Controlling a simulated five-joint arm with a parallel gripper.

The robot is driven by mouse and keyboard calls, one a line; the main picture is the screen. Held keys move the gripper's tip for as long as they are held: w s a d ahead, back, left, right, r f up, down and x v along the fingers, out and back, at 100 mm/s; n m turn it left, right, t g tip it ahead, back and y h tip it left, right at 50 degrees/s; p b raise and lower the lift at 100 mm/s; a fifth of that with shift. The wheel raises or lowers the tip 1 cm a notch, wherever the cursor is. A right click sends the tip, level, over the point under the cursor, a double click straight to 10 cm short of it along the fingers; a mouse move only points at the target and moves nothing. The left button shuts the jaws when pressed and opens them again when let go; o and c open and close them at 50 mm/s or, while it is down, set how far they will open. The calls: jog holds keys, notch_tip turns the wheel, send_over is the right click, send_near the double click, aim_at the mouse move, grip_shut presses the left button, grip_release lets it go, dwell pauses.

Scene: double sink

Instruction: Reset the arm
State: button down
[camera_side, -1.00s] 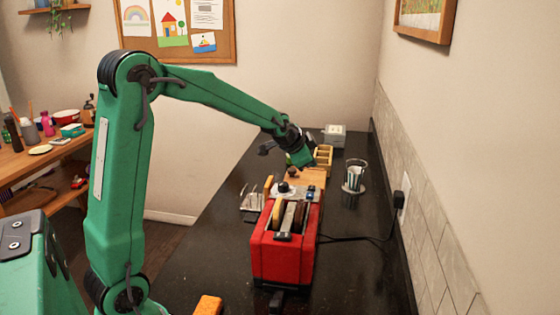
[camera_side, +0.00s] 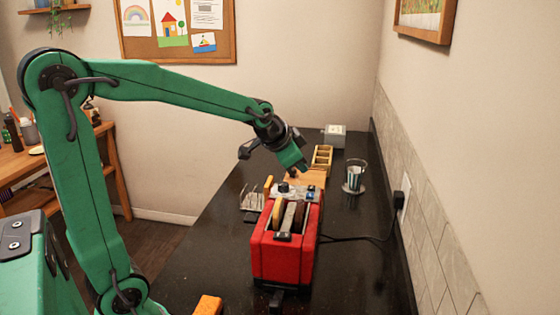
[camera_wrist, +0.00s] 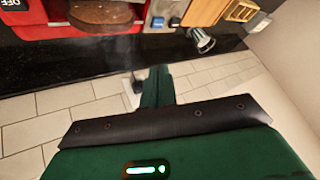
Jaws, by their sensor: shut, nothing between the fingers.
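My green arm reaches from the left over the counter in the side view. My gripper (camera_side: 293,163) is above and behind the red toaster (camera_side: 283,252), apart from it. Its fingers are shut with nothing held. In the wrist view my gripper (camera_wrist: 157,75) shows as a green finger in front of the tiled wall. The toaster also shows at the top left there (camera_wrist: 50,22), with a slice of bread (camera_wrist: 102,12) in a slot.
Behind the toaster are a wooden board (camera_side: 312,177) and a divided wooden box (camera_side: 322,157). A glass (camera_side: 355,176) stands to the right. A toast rack (camera_side: 252,200) is on the left, an orange sponge (camera_side: 208,306) in front. A cord runs to the wall plug (camera_side: 398,200).

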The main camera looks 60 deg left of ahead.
jog(key=s+d+n+g, duration=0.1)
jog(key=s+d, duration=0.3)
jog(key=s, duration=0.7)
jog(key=s+d+f+n+g+h, duration=0.1)
jog(key=s+d, duration=0.3)
jog(key=s, duration=0.7)
jog(key=shift+d+f+n+h, duration=0.2)
jog(key=shift+n+h, duration=0.1)
jog(key=shift+n, duration=0.5)
